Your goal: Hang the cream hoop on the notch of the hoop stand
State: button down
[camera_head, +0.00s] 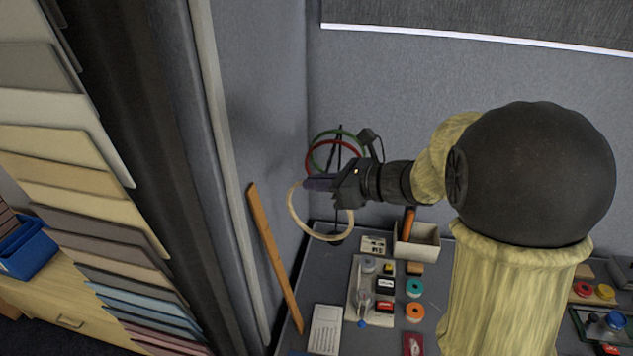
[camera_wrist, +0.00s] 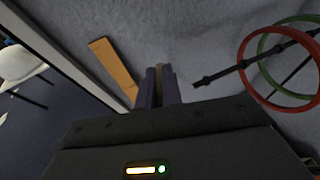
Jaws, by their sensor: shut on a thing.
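The cream hoop (camera_head: 292,207) hangs in the air in the head view. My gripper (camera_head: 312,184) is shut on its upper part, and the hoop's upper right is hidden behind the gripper. The black hoop stand (camera_head: 340,133) is behind my gripper, its middle hidden. A red hoop (camera_head: 308,158) and a green hoop (camera_head: 330,133) hang on it. In the wrist view my gripper's fingers (camera_wrist: 159,85) are close together, left of the stand's dark bar (camera_wrist: 225,74). The red hoop (camera_wrist: 243,62) is at the right there. The cream hoop is not clear in that view.
A wooden strip (camera_head: 270,245) leans at the wall, left of the table (camera_head: 330,282). A calculator-like white item (camera_head: 325,329), a tray of stamps (camera_head: 355,300) and a pale box (camera_head: 418,250) crowd the table. A grey wall stands close behind the stand.

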aim_at(331, 156)
jog(key=w+p, duration=0.3)
jog(key=w, duration=0.1)
jog(key=w+d+p, duration=0.1)
jog(key=w+p, duration=0.2)
jog(key=w, duration=0.1)
jog(key=w+d+f+p, duration=0.1)
jog(key=w+p, duration=0.2)
jog(key=w, duration=0.1)
jog(key=shift+w+d, duration=0.25)
jog(key=shift+w+d+f+b, duration=0.1)
jog(key=shift+w+f+b, duration=0.15)
jog(key=shift+w+b, duration=0.4)
dwell(1.0)
jog(key=shift+s+f+b, duration=0.1)
jog(key=shift+s+b, duration=0.15)
jog(key=shift+b, duration=0.25)
dwell(0.3)
jog(key=c, duration=1.5)
grip_release()
jog(key=shift+s, duration=0.1)
jog(key=shift+d, duration=0.15)
jog(key=b+v, duration=0.7)
jog(key=v, duration=1)
jog(key=shift+s+r, duration=0.15)
jog(key=shift+r, duration=0.1)
